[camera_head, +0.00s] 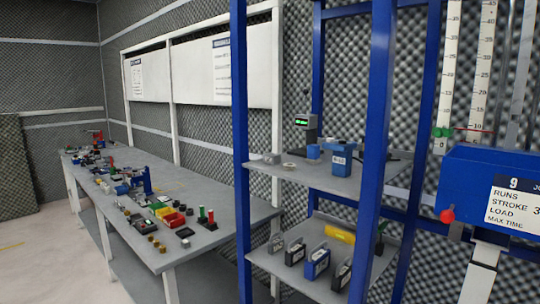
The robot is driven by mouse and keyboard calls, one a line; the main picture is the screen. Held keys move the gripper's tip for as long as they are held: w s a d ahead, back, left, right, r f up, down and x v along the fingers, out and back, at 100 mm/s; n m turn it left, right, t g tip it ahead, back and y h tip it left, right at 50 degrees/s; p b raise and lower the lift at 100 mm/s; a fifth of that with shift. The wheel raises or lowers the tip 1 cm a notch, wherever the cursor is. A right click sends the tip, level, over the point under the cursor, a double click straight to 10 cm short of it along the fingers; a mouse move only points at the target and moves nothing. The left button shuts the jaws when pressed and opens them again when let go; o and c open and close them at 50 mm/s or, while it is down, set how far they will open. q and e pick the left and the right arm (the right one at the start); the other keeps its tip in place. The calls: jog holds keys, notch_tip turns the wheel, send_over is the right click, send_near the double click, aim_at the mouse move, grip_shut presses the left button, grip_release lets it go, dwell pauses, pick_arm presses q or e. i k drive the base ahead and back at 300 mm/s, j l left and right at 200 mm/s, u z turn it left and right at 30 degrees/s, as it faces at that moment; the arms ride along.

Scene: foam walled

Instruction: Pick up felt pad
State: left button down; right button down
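I cannot make out a felt pad for certain in the head view. Many small items lie on the long grey workbench (176,257) at the left, most too small to tell apart. A small round pale item (287,165) lies on the upper shelf of the blue rack; its material is unclear. Neither of my grippers is in view.
A blue-framed rack (371,150) stands close in front, its upper shelf (335,184) holding boxes and its lower shelf (322,272) several dark blocks and a yellow item (340,234). A blue machine (475,185) stands at right. Floor (30,260) at far left is clear.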

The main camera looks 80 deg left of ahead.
aim_at(313, 150)
jog(key=k+u, duration=0.1)
jog(key=u, duration=2.15)
jog(key=i+l, duration=0.15)
jog(key=l, duration=0.2)
jog(key=i+l+u, duration=0.1)
jog(key=l+u, duration=0.2)
jog(key=l, duration=0.4)
jog(key=l+u, duration=0.35)
jog(key=l, duration=0.35)
jog(key=i, duration=0.05)
